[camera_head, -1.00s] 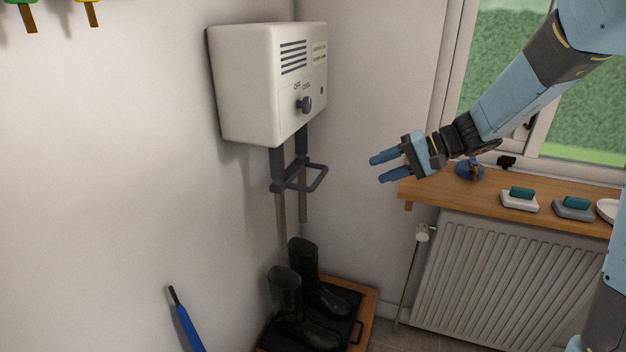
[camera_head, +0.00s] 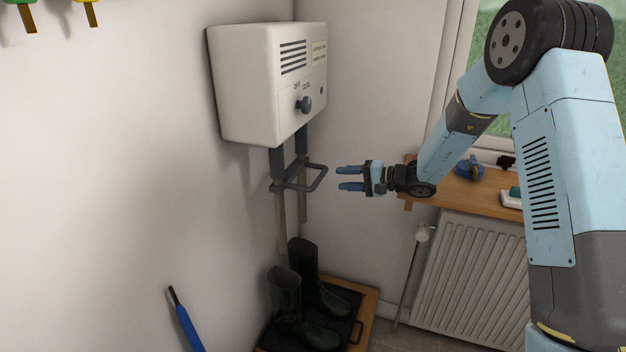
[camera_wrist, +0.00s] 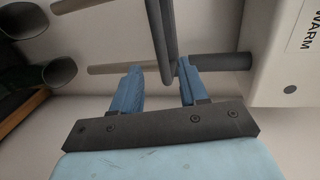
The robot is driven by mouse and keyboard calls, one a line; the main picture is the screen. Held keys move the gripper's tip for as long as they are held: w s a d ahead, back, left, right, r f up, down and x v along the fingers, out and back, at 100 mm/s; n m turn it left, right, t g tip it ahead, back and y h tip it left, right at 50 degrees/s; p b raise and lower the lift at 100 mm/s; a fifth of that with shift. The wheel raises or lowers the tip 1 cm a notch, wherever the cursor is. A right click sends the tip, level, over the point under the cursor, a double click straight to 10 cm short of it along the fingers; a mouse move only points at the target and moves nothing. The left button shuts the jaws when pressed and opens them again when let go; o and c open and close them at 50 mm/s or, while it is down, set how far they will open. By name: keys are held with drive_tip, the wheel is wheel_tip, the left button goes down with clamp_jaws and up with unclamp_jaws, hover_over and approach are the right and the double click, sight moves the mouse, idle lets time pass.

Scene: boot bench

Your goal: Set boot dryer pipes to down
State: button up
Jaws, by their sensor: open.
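The white boot dryer (camera_head: 255,85) hangs on the wall, with two dark pipe sleeves (camera_head: 277,165) below it and thinner grey pipes (camera_head: 281,222) reaching down. A dark loop handle (camera_head: 318,178) joins the sleeves. In the head view, the pipes' lower ends hang around the height of the boot tops. My gripper (camera_head: 341,178) is open and empty, level with the handle and just right of it. In the wrist view (camera_wrist: 160,68), the handle bar (camera_wrist: 163,35) appears between the fingertips; I cannot tell if it touches them.
Two dark boots (camera_head: 286,295) stand on a black tray (camera_head: 350,323) below the pipes. The wall corner is close behind the dryer. A wooden sill (camera_head: 450,188) and a white radiator (camera_head: 470,275) are at right. A blue umbrella-like object (camera_head: 187,325) leans at lower left.

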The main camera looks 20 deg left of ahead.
drive_tip(key=s+x, duration=0.1)
drive_tip(key=x, duration=0.9)
drive_tip(key=shift+w+a, duration=0.3)
drive_tip(key=shift+w, duration=0.15)
drive_tip(key=shift+f, duration=0.1)
drive_tip(key=shift+c, duration=0.2)
clamp_jaws()
